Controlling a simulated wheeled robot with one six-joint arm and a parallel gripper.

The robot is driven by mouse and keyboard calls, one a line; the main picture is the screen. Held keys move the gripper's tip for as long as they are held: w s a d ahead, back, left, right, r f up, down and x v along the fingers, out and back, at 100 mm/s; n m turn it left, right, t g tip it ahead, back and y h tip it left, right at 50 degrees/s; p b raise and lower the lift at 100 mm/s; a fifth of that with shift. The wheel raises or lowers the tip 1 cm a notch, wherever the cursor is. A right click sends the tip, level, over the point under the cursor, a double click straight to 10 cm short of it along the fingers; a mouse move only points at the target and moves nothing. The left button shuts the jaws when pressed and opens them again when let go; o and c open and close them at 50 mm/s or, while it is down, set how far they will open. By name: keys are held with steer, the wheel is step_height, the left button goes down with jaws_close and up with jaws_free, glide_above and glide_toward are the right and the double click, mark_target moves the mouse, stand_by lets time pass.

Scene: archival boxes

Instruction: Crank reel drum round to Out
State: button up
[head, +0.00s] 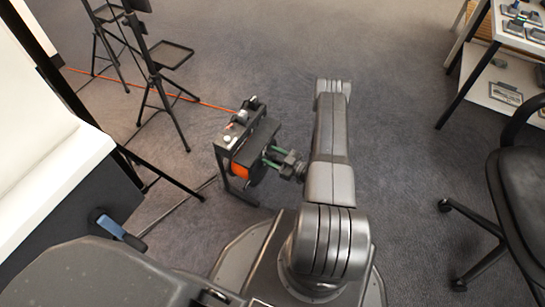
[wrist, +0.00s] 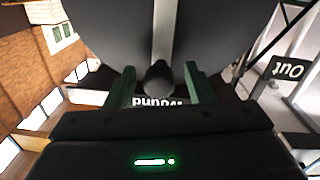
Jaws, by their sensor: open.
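The cable reel (head: 245,143) is a dark stand on the carpet left of my arm, with an orange drum (head: 239,171) low in its frame. My gripper (head: 273,157) is at the reel's right side, its green fingers pointing at it. In the wrist view the fingers (wrist: 159,80) are apart, with a dark round crank knob (wrist: 159,78) between them; whether either finger touches it I cannot tell. A dark drum face (wrist: 100,35) with a pale stripe lies behind. An upside-down "Out" label (wrist: 287,69) is at the right. Another upside-down label (wrist: 158,102), seemingly "Wound", is partly hidden below the knob.
Black tripod stands (head: 165,75) and an orange cable (head: 205,103) are behind the reel. A white backdrop (head: 40,150) stands at the left. A black chair (head: 515,190) and a white shelved table (head: 495,85) are at the right. Carpet behind my arm is clear.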

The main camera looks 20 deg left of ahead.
steer(key=shift+a, duration=0.15)
jaws_close()
stand_by(0.4)
